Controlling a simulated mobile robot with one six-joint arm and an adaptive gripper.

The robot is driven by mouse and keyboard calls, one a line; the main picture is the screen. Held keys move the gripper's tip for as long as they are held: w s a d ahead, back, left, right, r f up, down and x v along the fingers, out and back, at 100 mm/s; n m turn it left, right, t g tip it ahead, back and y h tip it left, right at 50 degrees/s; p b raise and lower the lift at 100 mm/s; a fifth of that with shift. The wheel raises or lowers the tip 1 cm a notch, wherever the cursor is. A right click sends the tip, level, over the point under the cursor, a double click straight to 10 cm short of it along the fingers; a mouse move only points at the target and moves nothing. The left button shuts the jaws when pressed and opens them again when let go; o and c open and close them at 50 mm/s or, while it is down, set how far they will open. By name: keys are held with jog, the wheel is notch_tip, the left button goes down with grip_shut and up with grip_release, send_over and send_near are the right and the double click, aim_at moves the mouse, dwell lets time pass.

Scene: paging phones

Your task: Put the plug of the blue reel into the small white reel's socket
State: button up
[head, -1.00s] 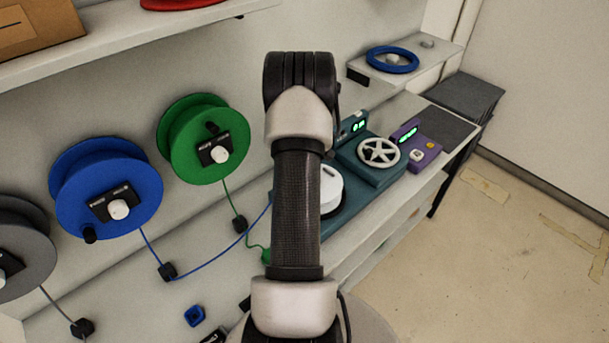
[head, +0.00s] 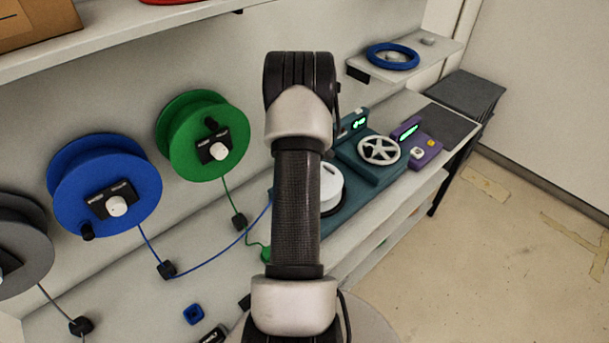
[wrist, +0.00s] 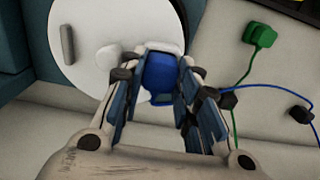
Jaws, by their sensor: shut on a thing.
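The blue reel (head: 70,185) hangs on the left, and its thin blue cable runs right and passes behind my arm. The small white reel (head: 329,182) sits beside my arm, partly hidden by it, and it fills the upper left of the wrist view (wrist: 90,50). In the wrist view my gripper (wrist: 158,82) is shut on the blue plug (wrist: 160,72), at the white reel's right rim. The plug's front end is against or just before a white block (wrist: 163,47) there; I cannot tell whether it is inside. My gripper is hidden in the head view.
The green reel (head: 190,150) hangs beside the blue one, and its green plug (wrist: 262,35) rests on the bench. A grey reel (head: 25,250) is at far left. A teal device with a spoked wheel (head: 379,150) and a purple device (head: 415,148) stand to the right.

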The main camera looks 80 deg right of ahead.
dwell(0.3)
jog(key=o, duration=1)
jog(key=shift+o, duration=0.4)
jog(key=o, duration=0.3)
jog(key=shift+r+p, duration=2.65)
jog(key=shift+r, duration=1.85)
